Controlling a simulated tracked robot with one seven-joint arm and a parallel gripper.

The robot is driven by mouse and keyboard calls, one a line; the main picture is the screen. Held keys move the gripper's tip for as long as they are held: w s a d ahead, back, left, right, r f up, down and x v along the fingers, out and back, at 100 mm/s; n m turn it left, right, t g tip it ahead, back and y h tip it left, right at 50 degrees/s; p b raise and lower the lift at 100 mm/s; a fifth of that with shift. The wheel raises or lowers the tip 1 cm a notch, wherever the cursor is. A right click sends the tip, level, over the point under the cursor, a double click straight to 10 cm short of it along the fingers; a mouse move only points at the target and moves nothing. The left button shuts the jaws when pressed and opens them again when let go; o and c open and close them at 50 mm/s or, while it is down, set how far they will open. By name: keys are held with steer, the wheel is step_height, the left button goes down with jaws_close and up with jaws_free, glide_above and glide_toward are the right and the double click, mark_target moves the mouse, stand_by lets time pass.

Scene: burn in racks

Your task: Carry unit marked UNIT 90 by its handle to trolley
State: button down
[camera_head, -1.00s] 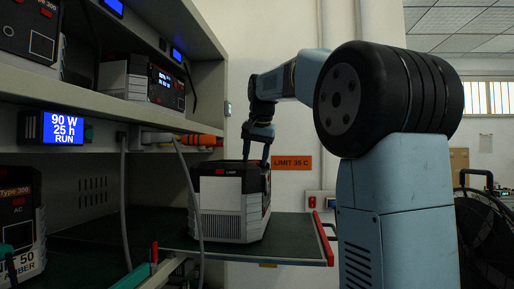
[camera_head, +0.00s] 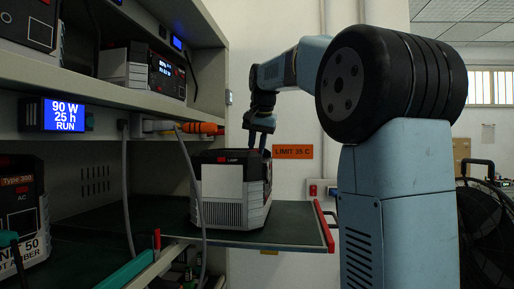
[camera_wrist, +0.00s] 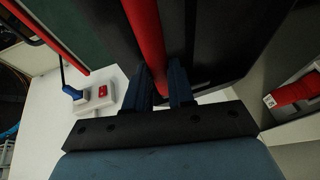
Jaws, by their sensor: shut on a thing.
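A grey and black boxy unit (camera_head: 222,195) with a red strip on top stands on the pulled-out green shelf (camera_head: 290,228) in the head view. Its face toward me shows a blank pale panel and vents; no unit number is readable. My gripper (camera_head: 260,129) points down at the unit's top from above. In the wrist view, my gripper (camera_wrist: 167,84) is shut on a red handle bar (camera_wrist: 146,28) above the unit's dark top. I cannot tell any gap between unit and shelf. The trolley is not recognisable in view.
Another unit (camera_head: 20,215), partly marked "50", stands at the lower left. A grey cable (camera_head: 188,165) hangs in front of the shelf. A black fan-like object (camera_head: 485,230) stands at the right.

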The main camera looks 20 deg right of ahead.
steer(key=c, duration=1.5)
jaws_free()
steer(key=shift+c, duration=1.4)
steer(key=shift+a+r, duration=0.1)
steer(key=shift+r, duration=0.75)
steer(key=shift+o, duration=1.2)
